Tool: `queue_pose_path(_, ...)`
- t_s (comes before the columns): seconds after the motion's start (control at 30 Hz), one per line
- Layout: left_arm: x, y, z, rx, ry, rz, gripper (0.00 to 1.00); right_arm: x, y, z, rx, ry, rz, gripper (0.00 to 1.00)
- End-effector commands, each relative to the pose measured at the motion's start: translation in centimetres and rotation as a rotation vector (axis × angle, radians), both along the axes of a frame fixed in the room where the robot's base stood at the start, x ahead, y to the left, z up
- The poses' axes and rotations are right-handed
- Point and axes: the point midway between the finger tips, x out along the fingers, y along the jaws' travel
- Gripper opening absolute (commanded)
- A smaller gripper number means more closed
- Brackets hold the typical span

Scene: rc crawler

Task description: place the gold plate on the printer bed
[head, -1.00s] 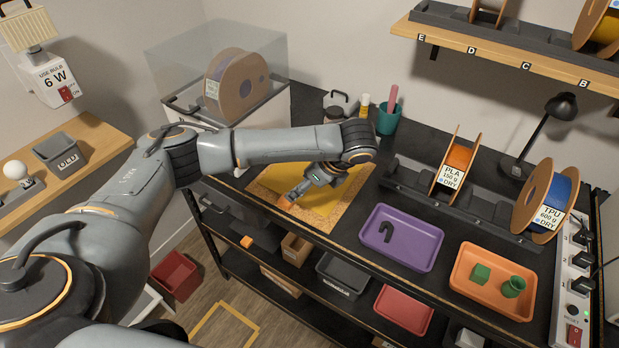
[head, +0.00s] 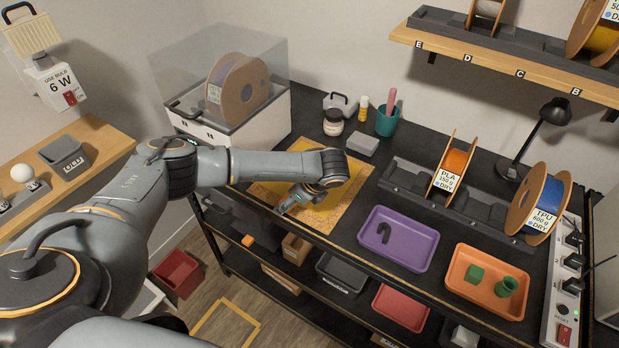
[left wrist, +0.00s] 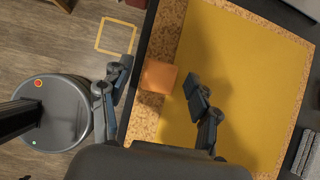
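The gold plate (head: 325,212) lies flat on a cork mat (head: 357,190) on the black bench; it also fills much of the left wrist view (left wrist: 245,85). An orange square piece (left wrist: 158,77), apparently a tab of the plate, sticks out at its edge over the cork. My left gripper (head: 284,208) is low at the plate's front edge. In the left wrist view its fingers (left wrist: 158,86) are spread, one on each side of the orange piece, with visible gaps. My left arm hides part of the plate. My right gripper and the printer bed are not recognisable in these views.
A clear-lidded box (head: 228,125) with a spool stands behind left. A purple tray (head: 425,262) and an orange tray (head: 515,314) are to the right. A jar (head: 333,122), a grey block (head: 362,144) and a teal cup (head: 386,121) stand behind the mat.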

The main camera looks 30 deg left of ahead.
Motion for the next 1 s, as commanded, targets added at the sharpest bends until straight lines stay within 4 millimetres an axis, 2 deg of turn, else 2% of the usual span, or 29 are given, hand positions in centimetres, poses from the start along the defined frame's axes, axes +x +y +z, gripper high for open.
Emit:
queue_pose_path(0.03,0.0,0.0,0.0,0.0,0.0,0.0,0.48,0.0,0.1,0.0,0.001,0.0,0.0,0.51)
queue_pose_path(0.27,0.0,0.0,0.0,0.0,0.001,0.001,0.01,0.0,0.1,0.0,0.001,0.0,0.001,0.51)
queue_pose_path(0.67,0.0,0.0,0.4,-0.001,0.0,0.001,0.0,0.0,0.1,-0.5,0.001,0.0,0.001,0.51)
queue_pose_path(0.83,0.1,0.0,2.5,-0.002,-0.005,0.002,0.0,0.0,0.0,-2.0,0.001,0.0,0.001,0.51)
queue_pose_path(1.0,-1.1,-2.6,6.1,-0.004,-0.004,-0.004,0.0,0.0,0.0,-2.8,0.0,0.0,0.001,0.51)
